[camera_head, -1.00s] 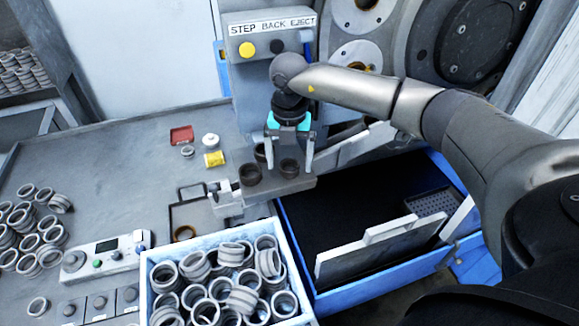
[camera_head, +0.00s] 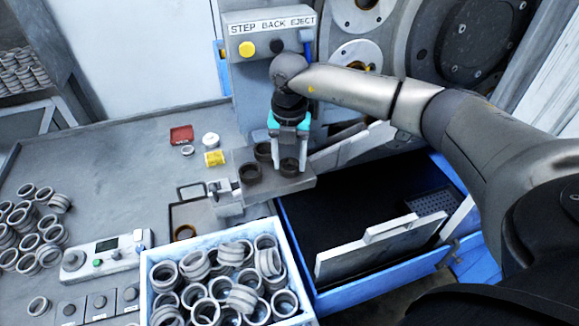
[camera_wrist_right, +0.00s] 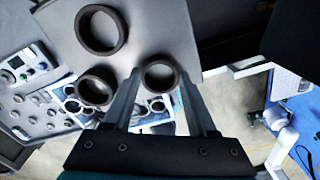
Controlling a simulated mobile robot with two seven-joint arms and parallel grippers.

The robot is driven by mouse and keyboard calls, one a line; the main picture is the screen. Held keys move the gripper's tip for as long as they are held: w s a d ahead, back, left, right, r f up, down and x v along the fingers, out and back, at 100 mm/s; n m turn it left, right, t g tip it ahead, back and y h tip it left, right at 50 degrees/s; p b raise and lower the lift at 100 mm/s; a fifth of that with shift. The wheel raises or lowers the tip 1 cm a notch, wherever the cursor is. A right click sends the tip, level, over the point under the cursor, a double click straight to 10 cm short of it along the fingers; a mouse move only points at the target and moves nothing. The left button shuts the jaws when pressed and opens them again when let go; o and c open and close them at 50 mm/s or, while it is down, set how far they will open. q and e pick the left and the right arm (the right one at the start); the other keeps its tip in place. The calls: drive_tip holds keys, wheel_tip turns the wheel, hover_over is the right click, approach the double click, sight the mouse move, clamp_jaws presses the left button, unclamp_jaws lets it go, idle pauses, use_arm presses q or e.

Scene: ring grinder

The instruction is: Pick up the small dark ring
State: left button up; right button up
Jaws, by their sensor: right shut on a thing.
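Three small dark rings stand on a grey metal plate (camera_head: 272,188) in front of the machine. My right gripper (camera_head: 289,160) points down at the rightmost dark ring (camera_head: 289,171), with one finger on each side of it, shut on it. The right wrist view shows this ring (camera_wrist_right: 160,90) between the two fingertips (camera_wrist_right: 159,74). The ring still appears to be at the plate's surface. The other two dark rings, the front left one (camera_head: 250,178) and the back one (camera_head: 262,157), stand apart from the fingers. My left gripper is not in view.
A white-rimmed crate (camera_head: 148,280) full of grey rings stands in front of the plate. A blue bin (camera_head: 340,299) with a dark inside lies to the right. The grinder panel (camera_head: 270,62) rises close behind. Loose rings (camera_head: 30,230) lie at left.

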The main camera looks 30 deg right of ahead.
clamp_jaws()
drive_tip(key=shift+r, duration=0.1)
wheel_tip(320, 180, up, 19)
drive_tip(key=s+a, duration=0.3)
drive_tip(key=s, duration=1)
drive_tip(key=shift+s+a+r, duration=0.15)
drive_tip(key=shift+s+r, duration=0.15)
drive_tip(key=shift+r, duration=0.15)
drive_tip(key=shift+f+b, duration=0.1)
drive_tip(key=shift+b, duration=0.2)
